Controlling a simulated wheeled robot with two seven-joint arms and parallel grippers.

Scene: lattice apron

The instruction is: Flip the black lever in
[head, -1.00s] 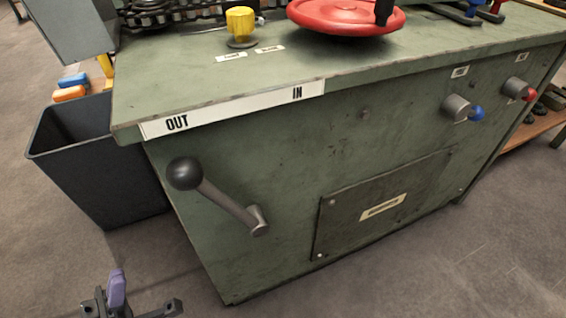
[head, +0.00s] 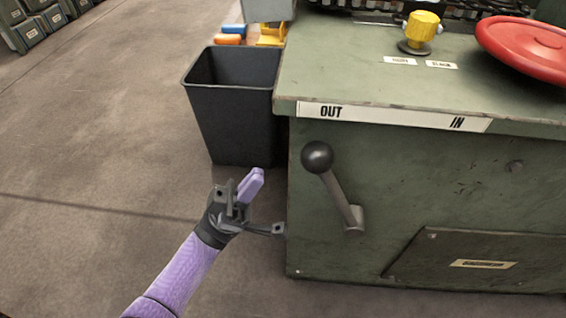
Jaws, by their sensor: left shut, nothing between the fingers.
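The black lever (head: 335,188) is on the front of the green machine. It has a round black knob (head: 317,156) and a grey shaft that runs down right to a pivot. The shaft tilts up and left, so the knob is below the OUT end of the white label strip (head: 390,116). The IN mark (head: 457,123) is at the strip's right end. My left gripper (head: 257,176) is shut and empty, left of the lever and apart from it, a little lower than the knob. My right gripper is not in view.
A dark open bin (head: 225,120) stands left of the green machine (head: 430,185), behind my left gripper. A red wheel (head: 525,48) and a yellow knob (head: 422,26) are on the machine's top.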

